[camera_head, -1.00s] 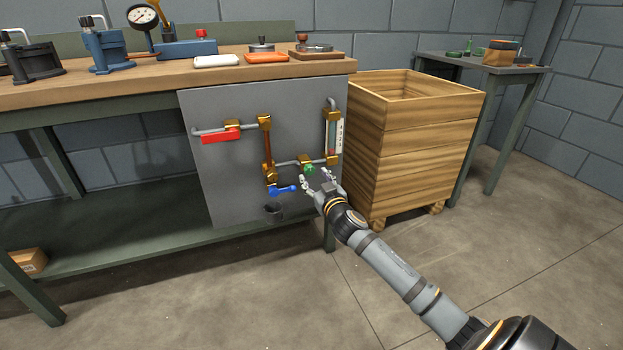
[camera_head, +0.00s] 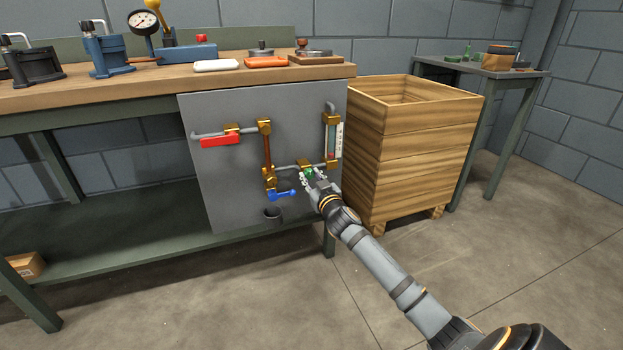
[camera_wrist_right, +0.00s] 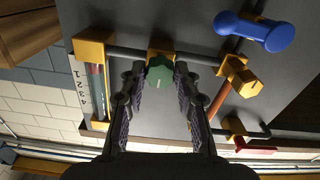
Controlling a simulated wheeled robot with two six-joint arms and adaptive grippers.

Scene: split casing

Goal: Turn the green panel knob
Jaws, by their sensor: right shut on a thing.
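The green knob (camera_wrist_right: 158,72) sits on a brass valve body (camera_wrist_right: 160,46) on the grey panel (camera_head: 225,180). In the head view the green knob (camera_head: 309,173) is partly hidden by my right gripper (camera_head: 310,178). In the right wrist view my right gripper (camera_wrist_right: 160,80) has one finger on each side of the knob, with the fingertips against it, shut on it. My left gripper does not show in any view.
On the panel are a blue lever (camera_head: 283,195), a red handle (camera_head: 220,141) and a gauge tube with a scale (camera_head: 338,140). A dark cup (camera_head: 272,213) is low on the panel. A wooden crate (camera_head: 410,150) stands right of the bench.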

